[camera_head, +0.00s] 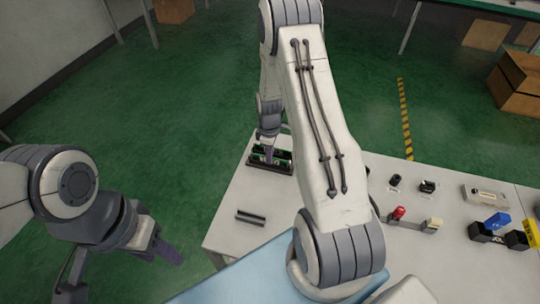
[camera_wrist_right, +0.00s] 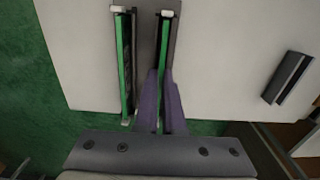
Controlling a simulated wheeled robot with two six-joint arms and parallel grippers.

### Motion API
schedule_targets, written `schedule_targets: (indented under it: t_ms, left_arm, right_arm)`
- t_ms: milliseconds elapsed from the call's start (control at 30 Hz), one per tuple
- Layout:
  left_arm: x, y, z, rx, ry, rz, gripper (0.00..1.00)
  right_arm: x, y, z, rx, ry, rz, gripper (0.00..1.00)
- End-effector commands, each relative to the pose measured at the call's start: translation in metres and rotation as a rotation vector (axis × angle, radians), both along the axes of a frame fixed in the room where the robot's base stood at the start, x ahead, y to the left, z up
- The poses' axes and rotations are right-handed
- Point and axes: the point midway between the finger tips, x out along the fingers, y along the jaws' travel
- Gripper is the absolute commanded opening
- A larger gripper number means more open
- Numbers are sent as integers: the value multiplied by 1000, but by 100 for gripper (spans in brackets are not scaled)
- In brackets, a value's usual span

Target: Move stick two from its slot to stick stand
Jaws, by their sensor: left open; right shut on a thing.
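Two long green-edged sticks stand side by side on a dark slot base (camera_head: 270,168) at the left back of the table. In the right wrist view, one stick (camera_wrist_right: 125,60) is at the left, apart from my fingers. My right gripper (camera_wrist_right: 160,105) is shut on the other stick (camera_wrist_right: 164,45), near its lower end in that view. Whether that stick is seated or lifted I cannot tell. A dark grooved block (camera_head: 251,217), seemingly the stick stand, is empty nearer the table's front; it also shows in the right wrist view (camera_wrist_right: 288,78). My left gripper (camera_head: 168,252) is open and empty, off the table's left side.
On the right of the white table (camera_head: 225,200) are a red-knobbed lever fixture (camera_head: 400,213), small black fixtures (camera_head: 428,187), a pale box (camera_head: 485,195) and a blue-topped fixture (camera_head: 495,222). The table between slot base and grooved block is clear.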

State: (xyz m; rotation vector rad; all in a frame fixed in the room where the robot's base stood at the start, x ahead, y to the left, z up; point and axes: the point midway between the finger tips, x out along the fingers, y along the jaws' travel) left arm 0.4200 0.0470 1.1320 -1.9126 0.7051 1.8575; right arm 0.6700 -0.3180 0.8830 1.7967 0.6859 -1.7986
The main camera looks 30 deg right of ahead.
Motion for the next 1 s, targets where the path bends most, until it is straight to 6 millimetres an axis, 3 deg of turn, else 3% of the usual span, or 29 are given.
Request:
schedule_targets:
  t_ms: [1000]
  left_arm:
    - [0,0,6,0,0,0,50]
  right_arm:
    - [0,0,8,0,-1,0,0]
